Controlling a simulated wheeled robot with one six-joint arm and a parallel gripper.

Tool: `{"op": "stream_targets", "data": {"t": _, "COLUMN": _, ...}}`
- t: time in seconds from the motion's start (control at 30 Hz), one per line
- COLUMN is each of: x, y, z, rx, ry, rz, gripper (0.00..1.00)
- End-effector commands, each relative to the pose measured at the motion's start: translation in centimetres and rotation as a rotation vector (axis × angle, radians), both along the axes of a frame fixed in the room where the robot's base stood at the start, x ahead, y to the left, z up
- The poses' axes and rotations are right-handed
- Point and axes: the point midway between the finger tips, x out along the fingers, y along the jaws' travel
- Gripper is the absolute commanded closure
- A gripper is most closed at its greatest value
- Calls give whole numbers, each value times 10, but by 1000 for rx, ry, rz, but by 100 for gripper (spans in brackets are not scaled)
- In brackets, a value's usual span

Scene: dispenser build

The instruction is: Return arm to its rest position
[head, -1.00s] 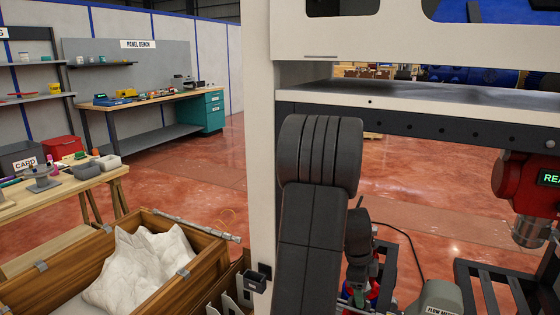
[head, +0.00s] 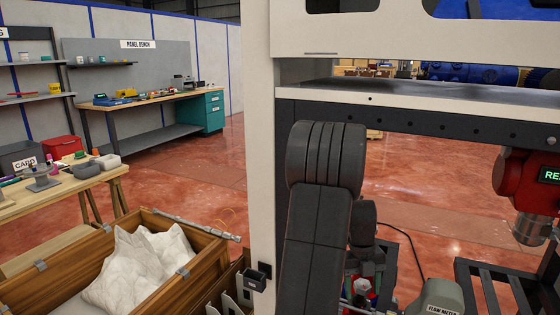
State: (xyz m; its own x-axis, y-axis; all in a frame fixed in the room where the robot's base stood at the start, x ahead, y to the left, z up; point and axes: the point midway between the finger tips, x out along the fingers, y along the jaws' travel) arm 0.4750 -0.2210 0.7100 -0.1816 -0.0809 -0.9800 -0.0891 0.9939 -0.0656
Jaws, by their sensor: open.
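My arm's dark grey ribbed links (head: 325,205) stand in the middle of the head view, in front of the frame of a white and dark machine (head: 400,100). The arm bends at a rounded joint near the top, and another dark link shows just behind it. My gripper cannot be made out; the arm's own links hide the area behind them. Small red and grey parts (head: 365,287) show low behind the arm, too covered to identify.
A red dispenser head (head: 525,185) with a lit display hangs at the right. A flow meter (head: 440,298) and dark racks sit low right. A wooden crate with white bags (head: 205,245) stands lower left, beside a wooden table (head: 85,185). The panel bench (head: 160,104) is farther back.

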Motion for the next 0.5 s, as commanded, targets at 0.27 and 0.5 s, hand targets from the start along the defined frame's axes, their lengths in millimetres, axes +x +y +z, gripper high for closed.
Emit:
{"op": "stream_targets", "data": {"t": 0.27, "x": 0, "y": 0, "z": 0, "rx": 0, "ry": 0, "rz": -45, "gripper": 39}}
{"op": "stream_targets", "data": {"t": 0.5, "x": 0, "y": 0, "z": 0, "rx": 0, "ry": 0, "rz": -43, "gripper": 82}}
